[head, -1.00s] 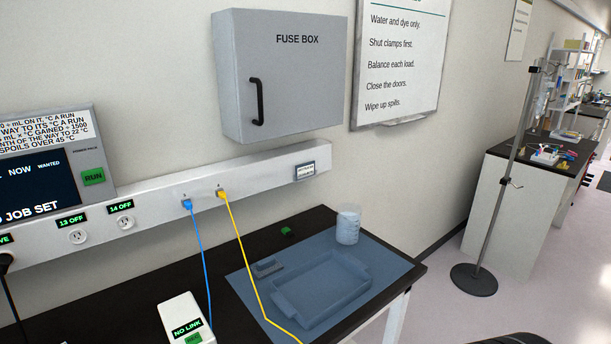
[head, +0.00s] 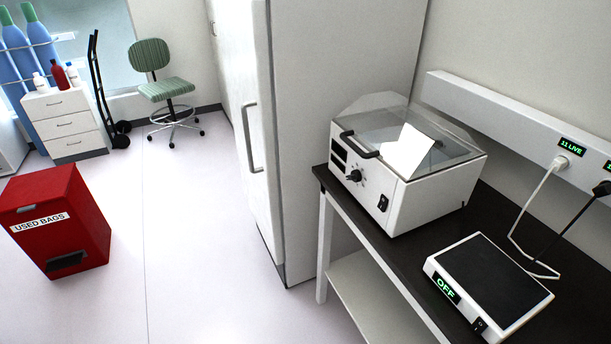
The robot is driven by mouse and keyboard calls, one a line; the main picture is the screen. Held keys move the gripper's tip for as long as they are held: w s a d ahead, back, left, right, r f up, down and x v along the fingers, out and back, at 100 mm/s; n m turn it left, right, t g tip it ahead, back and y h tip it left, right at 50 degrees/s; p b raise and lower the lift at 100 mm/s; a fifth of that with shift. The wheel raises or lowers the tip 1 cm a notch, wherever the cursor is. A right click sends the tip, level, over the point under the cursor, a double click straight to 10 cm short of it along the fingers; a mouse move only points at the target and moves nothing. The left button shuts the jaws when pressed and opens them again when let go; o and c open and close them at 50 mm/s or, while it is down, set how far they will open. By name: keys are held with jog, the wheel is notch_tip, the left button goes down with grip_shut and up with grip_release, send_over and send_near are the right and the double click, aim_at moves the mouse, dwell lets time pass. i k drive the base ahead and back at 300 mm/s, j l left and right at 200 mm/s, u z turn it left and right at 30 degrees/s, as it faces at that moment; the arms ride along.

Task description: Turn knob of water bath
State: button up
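The water bath (head: 425,190) is a white box with a clear lid, standing at the far end of the dark bench in the head view. Its black knob (head: 354,176) is on the front panel, with dial marks around it. A black rocker switch (head: 382,203) sits right of the knob. Dark display windows (head: 338,152) on the panel show no readable figures. The lid looks closed, with a black handle (head: 361,146) at its front. A white sheet-like patch (head: 407,152) shows at the lid. My gripper is not in view.
A flat device reading OFF (head: 490,284) stands on the bench (head: 412,246) nearer than the bath. A wall rail (head: 510,120) carries plugged cords. A tall white cabinet (head: 335,110) stands beside the bench. A red used bags bin (head: 60,225) is at left; the floor (head: 200,240) between is clear.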

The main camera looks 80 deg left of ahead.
aim_at(356, 177)
jog(key=j+u, duration=0.4)
jog(key=i+j+u, duration=0.15)
jog(key=j+u, duration=0.3)
jog(key=i+j+u, duration=0.15)
jog(key=u, duration=0.25)
jog(key=j, duration=0.1)
